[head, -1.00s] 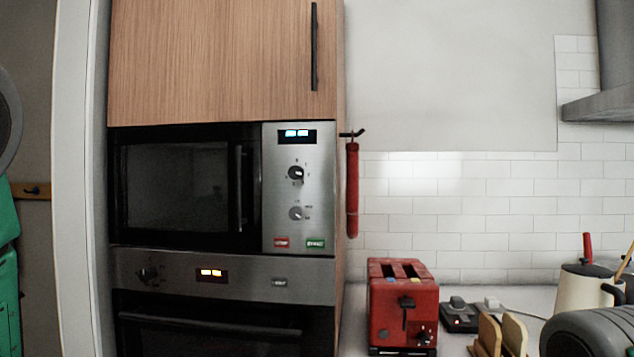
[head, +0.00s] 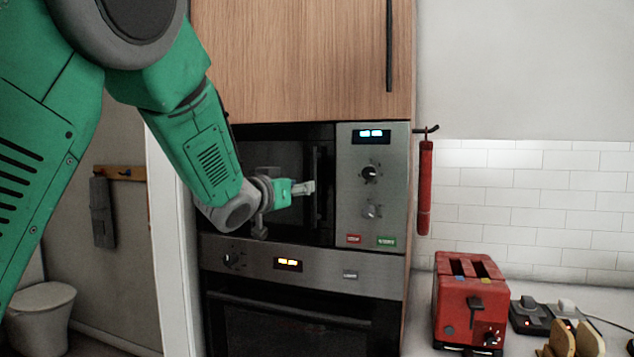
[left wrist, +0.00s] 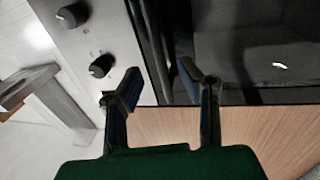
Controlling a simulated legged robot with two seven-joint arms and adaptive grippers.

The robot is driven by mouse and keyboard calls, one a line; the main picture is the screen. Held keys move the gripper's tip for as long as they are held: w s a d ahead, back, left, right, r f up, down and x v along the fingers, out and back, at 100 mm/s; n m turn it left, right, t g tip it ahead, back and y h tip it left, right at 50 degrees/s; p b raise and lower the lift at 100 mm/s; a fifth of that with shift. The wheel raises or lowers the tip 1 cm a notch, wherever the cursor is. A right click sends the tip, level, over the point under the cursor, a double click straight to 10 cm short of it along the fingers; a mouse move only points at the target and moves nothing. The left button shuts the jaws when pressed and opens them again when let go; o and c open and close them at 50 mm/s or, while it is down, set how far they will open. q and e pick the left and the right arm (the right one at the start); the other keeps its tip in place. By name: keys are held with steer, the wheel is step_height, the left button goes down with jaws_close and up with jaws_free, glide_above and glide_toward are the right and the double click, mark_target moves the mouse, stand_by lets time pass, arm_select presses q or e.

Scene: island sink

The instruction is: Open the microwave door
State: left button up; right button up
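The microwave (head: 375,225) is built into the cabinet, and its dark glass door (head: 270,150) looks shut. Its upright dark handle (head: 318,160) is at the door's right edge, beside the steel control panel. My left gripper (head: 308,187) is at the door, close to the handle. In the left wrist view, which is upside down, the left gripper (left wrist: 158,88) is open. The dark handle (left wrist: 152,40) runs between and beyond its two fingertips; contact cannot be told. The control knobs (left wrist: 73,15) are to the left there. My right gripper is not in view.
An oven (head: 290,325) sits below the microwave and a wooden cabinet (head: 290,60) above. A red cylinder (head: 425,188) hangs from a hook on the right. A red toaster (head: 468,305) stands on the counter. A doorway opens at left.

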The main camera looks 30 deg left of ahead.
arm_select(q)
glide_above(314, 217)
steer(key=shift+w+a+p, duration=0.25)
steer(key=shift+w+p, duration=0.1)
steer(key=shift+p, duration=0.1)
jaws_close()
